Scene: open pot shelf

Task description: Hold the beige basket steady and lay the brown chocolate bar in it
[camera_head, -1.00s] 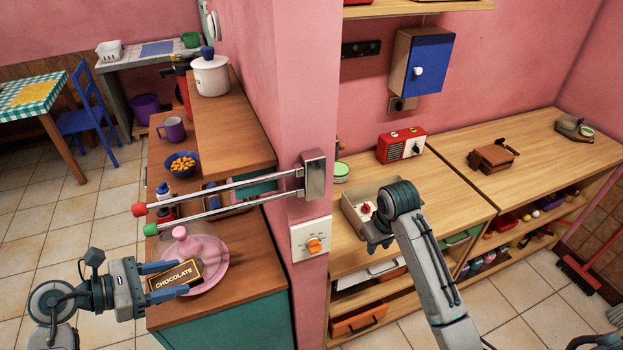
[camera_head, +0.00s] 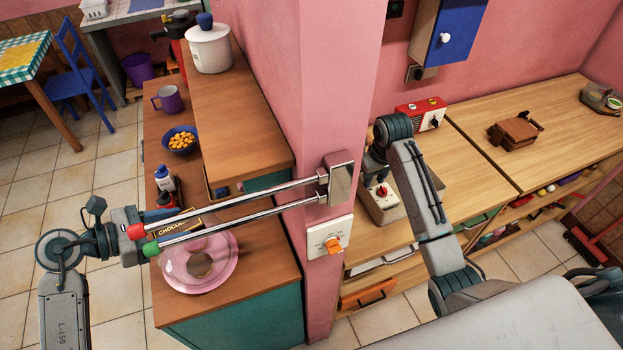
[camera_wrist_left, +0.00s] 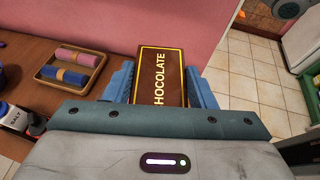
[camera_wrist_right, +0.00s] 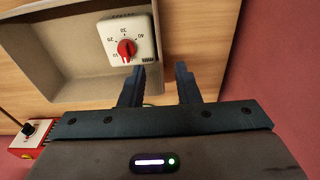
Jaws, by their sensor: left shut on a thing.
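The brown chocolate bar (camera_wrist_left: 159,78) is held between the fingers of my left gripper (camera_wrist_left: 158,84). In the head view the bar (camera_head: 172,230) is partly hidden behind the rail's bars, over the left counter beside the pink dome. The beige basket (camera_wrist_right: 60,88) is on the right counter, with a white timer with a red knob (camera_wrist_right: 127,46) in it. It also shows in the head view (camera_head: 388,213), partly hidden by my right arm. My right gripper (camera_wrist_right: 158,78) is open, its fingers on either side of the basket's right wall; I cannot tell if they touch it.
The rail sticks out over the left counter. A pink dome (camera_head: 198,262), a salt bottle (camera_head: 163,178) and a tray of rolls (camera_wrist_left: 73,67) are nearby.

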